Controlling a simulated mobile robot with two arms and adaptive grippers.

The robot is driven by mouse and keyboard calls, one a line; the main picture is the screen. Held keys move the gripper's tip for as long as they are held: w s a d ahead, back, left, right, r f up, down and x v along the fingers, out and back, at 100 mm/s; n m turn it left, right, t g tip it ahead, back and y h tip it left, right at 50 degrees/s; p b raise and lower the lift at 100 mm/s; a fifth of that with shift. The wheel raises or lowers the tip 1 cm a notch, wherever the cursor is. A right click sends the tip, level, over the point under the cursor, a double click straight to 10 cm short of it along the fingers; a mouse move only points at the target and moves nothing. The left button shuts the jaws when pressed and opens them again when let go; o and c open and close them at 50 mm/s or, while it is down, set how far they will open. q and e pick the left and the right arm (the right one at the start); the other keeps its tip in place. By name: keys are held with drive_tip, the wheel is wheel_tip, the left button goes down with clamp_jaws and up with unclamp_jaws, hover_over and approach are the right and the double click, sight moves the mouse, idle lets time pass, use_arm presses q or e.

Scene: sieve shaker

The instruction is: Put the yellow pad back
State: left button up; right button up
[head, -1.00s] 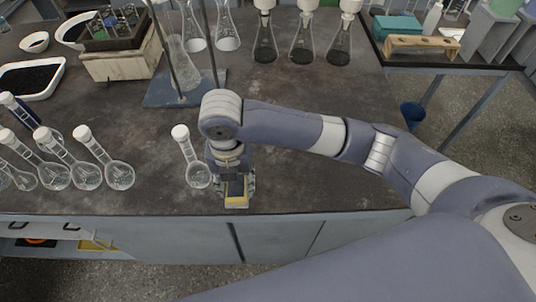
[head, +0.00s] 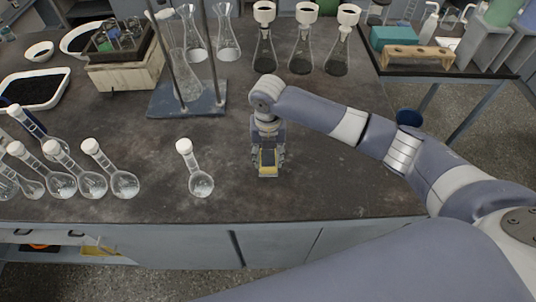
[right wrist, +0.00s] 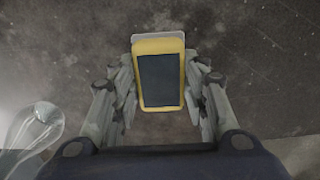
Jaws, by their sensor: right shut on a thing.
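The yellow pad (right wrist: 158,45), a yellow-rimmed block with a dark face, is between the fingers of my right gripper (right wrist: 162,95) in the right wrist view. In the head view the pad (head: 267,170) hangs below my right gripper (head: 268,158), over the dark bench top. My right gripper is shut on it. I cannot tell whether the pad touches the bench. A pale edge shows behind the pad's far end. My left gripper is not in view.
A round flask with a white cap (head: 200,183) stands just left of my right gripper, and several more line the left side. A stand with a blue base (head: 208,104) is behind. Bench (head: 350,165) to the right is bare.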

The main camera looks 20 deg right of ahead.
sight(268, 157)
drive_tip(key=shift+f, duration=0.45)
drive_tip(key=o, duration=1)
drive_tip(key=shift+f, duration=0.15)
wheel_tip(268, 157, up, 12)
drive_tip(key=shift+r+b, duration=0.2)
drive_tip(key=shift+b, duration=0.4)
